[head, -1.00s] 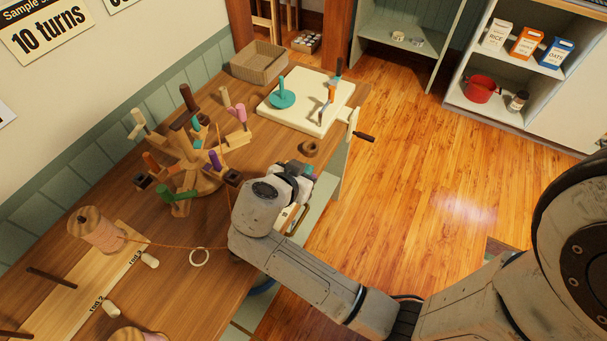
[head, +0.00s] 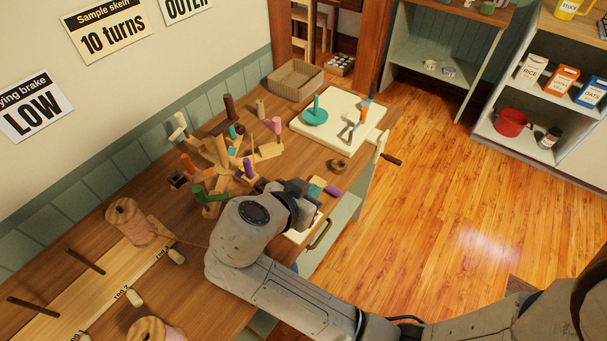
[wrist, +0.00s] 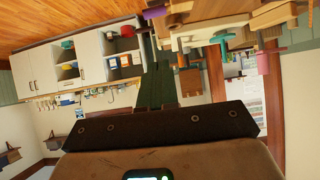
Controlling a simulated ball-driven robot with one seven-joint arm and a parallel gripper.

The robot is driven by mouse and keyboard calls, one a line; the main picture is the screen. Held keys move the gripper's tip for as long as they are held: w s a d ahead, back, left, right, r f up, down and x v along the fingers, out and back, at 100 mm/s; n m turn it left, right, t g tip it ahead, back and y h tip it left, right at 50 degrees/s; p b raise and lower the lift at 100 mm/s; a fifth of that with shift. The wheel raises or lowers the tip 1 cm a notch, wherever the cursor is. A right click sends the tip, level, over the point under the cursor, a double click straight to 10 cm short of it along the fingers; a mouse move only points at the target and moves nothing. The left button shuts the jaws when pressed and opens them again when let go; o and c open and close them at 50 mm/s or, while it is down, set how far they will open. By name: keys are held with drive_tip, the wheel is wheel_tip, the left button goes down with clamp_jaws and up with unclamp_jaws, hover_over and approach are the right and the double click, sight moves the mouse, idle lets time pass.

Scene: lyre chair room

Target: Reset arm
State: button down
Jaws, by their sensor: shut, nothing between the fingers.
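My arm reaches over the front part of the wooden workbench (head: 113,206) in the head view. My gripper (head: 299,192) is at its end, right of the peg wheel and mostly hidden by the wrist. The wooden peg wheel (head: 222,180) has several coloured pegs. In the wrist view my gripper (wrist: 155,108) shows as a dark bar across the lower middle, shut and empty. Wooden parts with coloured ends (wrist: 205,15) hang into the top of that view.
A purple-handled item (head: 333,191) lies just right of the gripper. A wooden ring (head: 337,165), a cream board (head: 338,121) and a wicker basket (head: 295,80) are farther back. A thread spool (head: 130,222) is at left. The floor (head: 450,200) at right is clear.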

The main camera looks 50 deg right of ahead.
drive_tip(key=shift+a, duration=0.1)
drive_tip(key=s+a+f+n+y, duration=0.2)
drive_tip(key=s+f+n+y, duration=0.3)
drive_tip(key=s+f+n, duration=0.2)
drive_tip(key=s+a+f+n+y, duration=0.2)
drive_tip(key=s+f+n+y, duration=0.4)
drive_tip(key=n, duration=0.4)
drive_tip(key=shift+s+a+f+t, duration=0.3)
drive_tip(key=shift+s+a+f, duration=0.1)
drive_tip(key=shift+f, duration=0.1)
